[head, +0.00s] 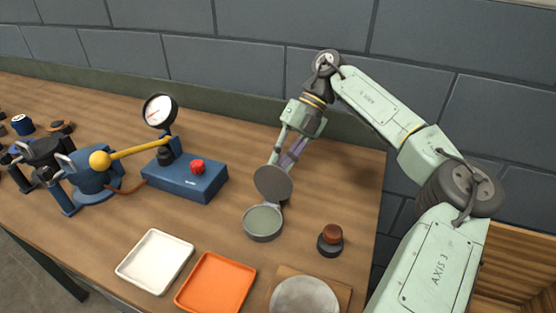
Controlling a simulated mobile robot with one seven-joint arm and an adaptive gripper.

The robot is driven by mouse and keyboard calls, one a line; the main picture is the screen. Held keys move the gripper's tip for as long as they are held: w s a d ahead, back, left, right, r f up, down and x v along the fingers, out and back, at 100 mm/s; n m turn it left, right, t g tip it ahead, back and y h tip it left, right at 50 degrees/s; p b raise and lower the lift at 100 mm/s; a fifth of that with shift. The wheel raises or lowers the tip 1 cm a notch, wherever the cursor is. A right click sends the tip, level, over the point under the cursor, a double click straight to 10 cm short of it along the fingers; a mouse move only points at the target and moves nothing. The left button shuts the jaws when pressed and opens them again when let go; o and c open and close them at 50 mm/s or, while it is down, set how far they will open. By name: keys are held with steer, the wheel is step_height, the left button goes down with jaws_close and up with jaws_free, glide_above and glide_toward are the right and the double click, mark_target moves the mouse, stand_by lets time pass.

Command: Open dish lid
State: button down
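A small round dish (262,225) with a grey-green inside sits on the wooden table. Its round dark grey lid (273,183) stands raised at the back of the dish, tilted up from the rim, and the inside of the dish shows. A small hinge-like part shows at the right side between dish and lid. My gripper (280,162) reaches down from above, just behind the raised lid. Its fingertips are partly hidden by the lid, so I cannot tell whether they touch it or how far apart they are.
A blue box (186,181) with a red button and a gauge (159,110) stands left of the dish. A white tray (154,260), an orange tray (215,284) and a round grey disc (304,297) lie in front. A brown-topped knob (331,238) is at right.

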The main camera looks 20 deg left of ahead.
steer(key=shift+d+f, duration=0.55)
steer(key=shift+d, duration=0.05)
steer(key=c, duration=2)
jaws_free()
steer(key=shift+o, duration=1.4)
steer(key=shift+d, duration=0.15)
steer(key=shift+o, duration=1.2)
steer(key=shift+r, duration=0.15)
steer(key=shift+w+r, duration=0.1)
steer(key=shift+r, duration=0.05)
steer(key=shift+w+r, duration=0.2)
steer(key=shift+r, duration=0.05)
steer(key=v, duration=0.6)
steer(key=shift+w+r, duration=0.15)
steer(key=shift+r, duration=0.1)
